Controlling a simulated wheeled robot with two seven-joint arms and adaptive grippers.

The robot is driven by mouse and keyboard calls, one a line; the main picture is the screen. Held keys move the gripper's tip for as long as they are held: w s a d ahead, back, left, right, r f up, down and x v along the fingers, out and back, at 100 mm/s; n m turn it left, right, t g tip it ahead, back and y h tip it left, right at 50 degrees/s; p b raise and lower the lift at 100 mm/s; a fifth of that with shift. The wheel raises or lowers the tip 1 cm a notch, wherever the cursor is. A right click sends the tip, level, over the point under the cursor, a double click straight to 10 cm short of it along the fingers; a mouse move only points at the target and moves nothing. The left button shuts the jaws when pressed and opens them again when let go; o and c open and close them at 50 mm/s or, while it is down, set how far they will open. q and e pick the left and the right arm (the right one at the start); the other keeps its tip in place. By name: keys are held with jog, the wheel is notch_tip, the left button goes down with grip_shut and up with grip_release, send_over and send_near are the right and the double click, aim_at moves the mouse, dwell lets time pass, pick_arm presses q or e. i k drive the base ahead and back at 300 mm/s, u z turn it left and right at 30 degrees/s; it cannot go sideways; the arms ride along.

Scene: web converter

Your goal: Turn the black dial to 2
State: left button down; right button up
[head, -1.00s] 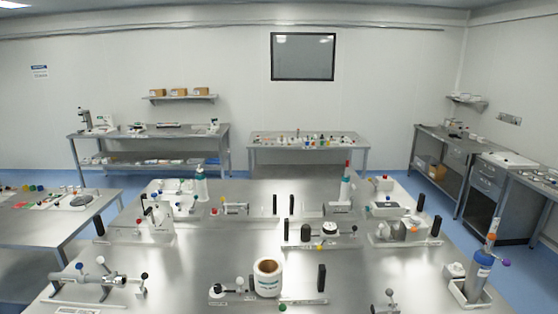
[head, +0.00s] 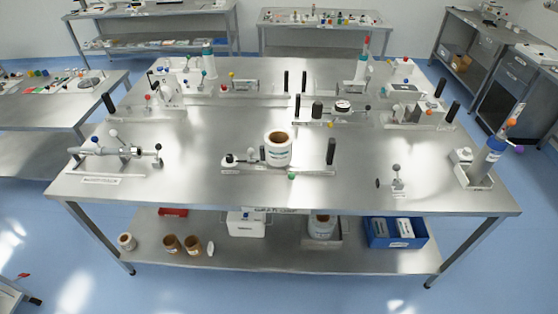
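Neither of my grippers is in view. On the large steel table (head: 215,135), a unit at the middle back carries a round, dark-rimmed part with a pale top (head: 343,105). A short black cylinder (head: 317,109) stands beside it. A small black knob-like part (head: 229,159) sits at the left of the unit with the white roll (head: 278,149). I cannot tell which of these is the black dial. Any markings or numbers are too small to read.
A grey cylinder in a holder (head: 487,163) stands at the table's right end. A metal fixture with ball-tipped levers (head: 118,150) is at the left. A lower shelf (head: 285,262) holds jars and a blue bin (head: 395,233). Blue floor is clear in front.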

aim_at(229, 158)
jog(key=u, duration=0.3)
jog(key=k, duration=0.5)
jog(key=u, duration=1.25)
jog(key=i, duration=0.85)
jog(key=z, duration=0.5)
jog(key=i, duration=0.6)
jog(key=z, duration=0.5)
